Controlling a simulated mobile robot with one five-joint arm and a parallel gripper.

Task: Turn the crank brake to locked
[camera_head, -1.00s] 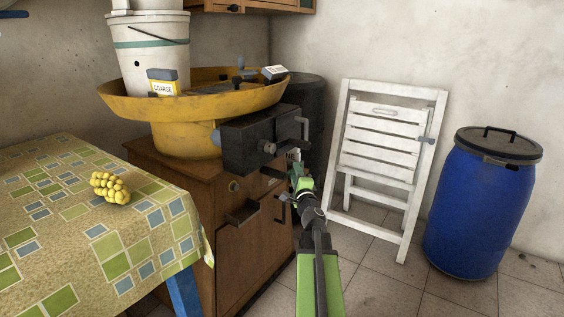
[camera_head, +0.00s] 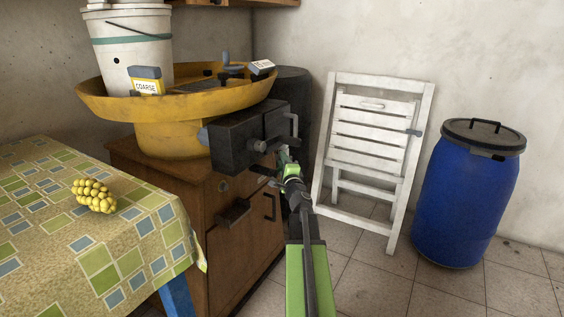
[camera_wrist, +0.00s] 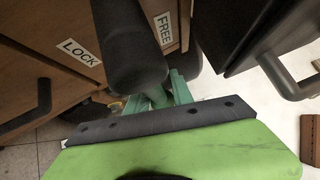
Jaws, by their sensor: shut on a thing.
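A thick dark grey rounded handle (camera_wrist: 130,50), apparently the crank brake, stands close to the wrist camera between a white LOCK label (camera_wrist: 78,52) and a white FREE label (camera_wrist: 164,30) on brown wood. My gripper (camera_head: 285,158) is at the right of the black box in the head view. Its green fingers also show in the wrist view (camera_wrist: 165,95), partly behind the dark handle. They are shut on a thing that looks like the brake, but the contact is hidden. I cannot tell which label the brake points to.
The black box (camera_head: 232,140) with a handle juts out beside my gripper, under the yellow basin (camera_head: 105,103). The wooden cabinet (camera_head: 190,190) has dark handles. A clothed table (camera_head: 60,235) is at left. A white folding chair (camera_head: 372,140) and blue barrel (camera_head: 465,200) stand at right.

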